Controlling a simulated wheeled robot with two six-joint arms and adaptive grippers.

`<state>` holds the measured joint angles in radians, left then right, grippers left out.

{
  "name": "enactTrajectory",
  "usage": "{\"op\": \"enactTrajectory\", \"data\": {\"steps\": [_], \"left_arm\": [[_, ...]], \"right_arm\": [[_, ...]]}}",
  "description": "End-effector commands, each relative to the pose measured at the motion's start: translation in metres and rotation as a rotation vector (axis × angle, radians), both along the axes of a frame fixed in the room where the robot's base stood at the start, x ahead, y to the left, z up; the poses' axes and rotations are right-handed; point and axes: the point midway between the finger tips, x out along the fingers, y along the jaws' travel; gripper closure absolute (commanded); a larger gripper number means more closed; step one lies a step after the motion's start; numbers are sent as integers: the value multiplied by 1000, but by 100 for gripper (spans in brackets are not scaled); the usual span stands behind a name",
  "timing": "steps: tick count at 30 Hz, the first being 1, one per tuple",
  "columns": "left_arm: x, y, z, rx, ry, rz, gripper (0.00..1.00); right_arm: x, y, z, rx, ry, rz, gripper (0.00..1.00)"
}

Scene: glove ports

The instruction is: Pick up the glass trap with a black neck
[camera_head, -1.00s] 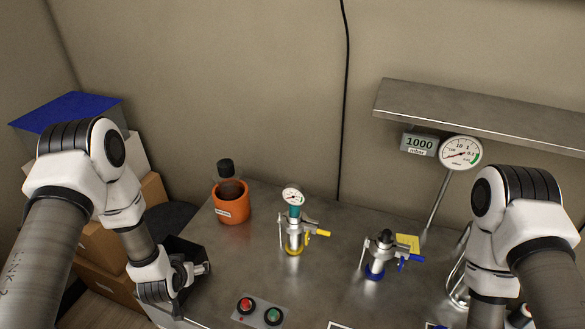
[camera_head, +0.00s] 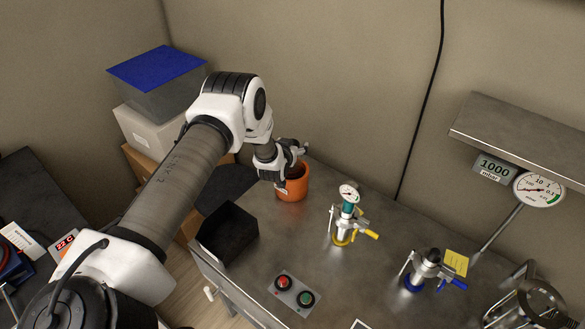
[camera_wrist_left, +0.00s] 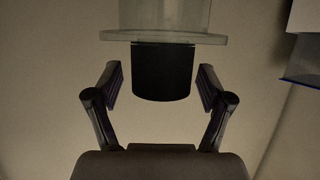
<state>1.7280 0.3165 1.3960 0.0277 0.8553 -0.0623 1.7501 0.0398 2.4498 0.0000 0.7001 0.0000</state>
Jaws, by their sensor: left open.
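The glass trap shows in the left wrist view as a clear glass body with a flange (camera_wrist_left: 165,18) and a black neck (camera_wrist_left: 162,72). In the head view its orange holder (camera_head: 293,184) stands at the back of the bench; the trap's top is hidden behind my left gripper (camera_head: 300,151). My left gripper is open, and in the wrist view its fingers (camera_wrist_left: 160,85) stand on both sides of the black neck, with a visible gap on each side. My right gripper is not in view.
A black open bin (camera_head: 228,235) stands at the bench's left edge. A yellow-based valve with gauge (camera_head: 343,218) and a blue-based valve (camera_head: 425,268) stand to the right. A red and green button box (camera_head: 294,293) is in front. A metal shelf (camera_head: 520,135) juts from the wall.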

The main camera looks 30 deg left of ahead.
Motion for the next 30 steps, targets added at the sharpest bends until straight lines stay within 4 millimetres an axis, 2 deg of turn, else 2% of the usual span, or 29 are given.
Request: {"op": "enactTrajectory", "data": {"steps": [3, 4, 8, 9, 10, 11, 23, 26, 30], "left_arm": [[0, 0, -1, 0, 1, 0, 20], [0, 0, 0, 0, 1, 0, 23], [0, 0, 0, 0, 1, 0, 69], [-1, 0, 0, 0, 1, 0, 84], [-1, 0, 0, 0, 1, 0, 94], [-1, 0, -1, 0, 1, 0, 100], [0, 0, 6, -1, -1, 0, 100], [1, 0, 19, -2, -3, 1, 100], [1, 0, 54, -1, -8, 2, 100]], "right_arm": [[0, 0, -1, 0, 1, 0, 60], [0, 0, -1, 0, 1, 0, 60], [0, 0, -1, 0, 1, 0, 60], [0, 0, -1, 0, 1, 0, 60], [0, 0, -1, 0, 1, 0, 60], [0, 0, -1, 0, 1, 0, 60], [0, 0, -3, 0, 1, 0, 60], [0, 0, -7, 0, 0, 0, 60], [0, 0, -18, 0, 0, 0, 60]]}}
